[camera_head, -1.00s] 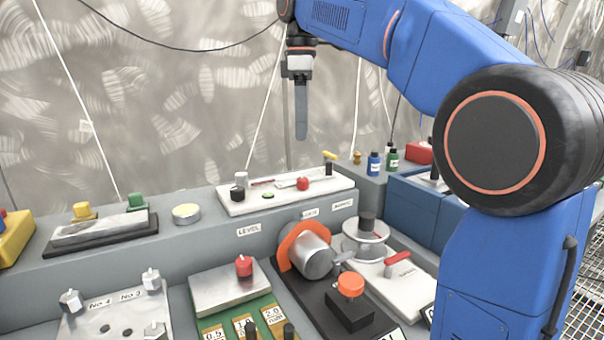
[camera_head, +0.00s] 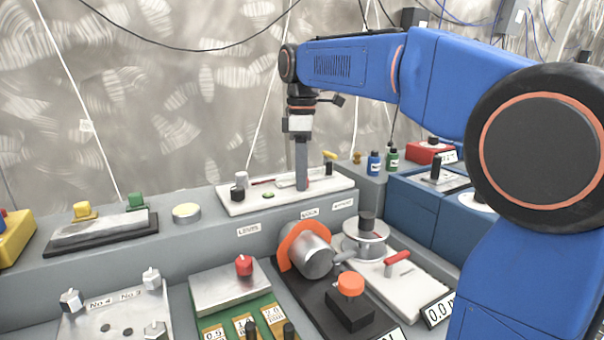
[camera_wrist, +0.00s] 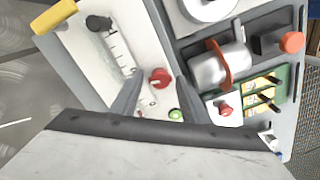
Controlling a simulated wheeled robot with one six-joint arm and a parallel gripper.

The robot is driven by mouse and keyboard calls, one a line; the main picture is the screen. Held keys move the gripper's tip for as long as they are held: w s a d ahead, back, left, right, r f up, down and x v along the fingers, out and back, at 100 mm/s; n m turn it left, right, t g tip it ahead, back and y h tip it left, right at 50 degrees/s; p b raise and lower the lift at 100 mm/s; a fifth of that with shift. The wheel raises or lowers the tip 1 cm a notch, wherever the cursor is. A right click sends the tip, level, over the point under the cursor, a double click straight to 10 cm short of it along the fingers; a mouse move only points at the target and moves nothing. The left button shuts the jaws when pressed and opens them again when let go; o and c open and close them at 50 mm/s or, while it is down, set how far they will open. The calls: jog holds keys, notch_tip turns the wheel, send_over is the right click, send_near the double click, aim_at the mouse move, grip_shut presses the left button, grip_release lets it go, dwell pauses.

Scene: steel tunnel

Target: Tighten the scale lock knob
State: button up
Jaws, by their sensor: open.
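A white plate (camera_head: 240,208) on the grey ledge carries a slotted scale (camera_wrist: 118,50) and a red knob (camera_wrist: 160,77), which I take as the scale lock knob. In the wrist view the knob shows between my two finger tips; whether they reach down to its height is unclear. My gripper (camera_head: 302,188) points down over the plate, with its fingers apart. In the head view the fingers cover most of the knob.
A black post with a yellow handle (camera_head: 329,156) stands at the plate's far right end. A silver cylinder with an orange collar (camera_head: 312,255) lies in front, below the ledge.

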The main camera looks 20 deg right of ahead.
jog(key=shift+c, duration=0.2)
grip_shut()
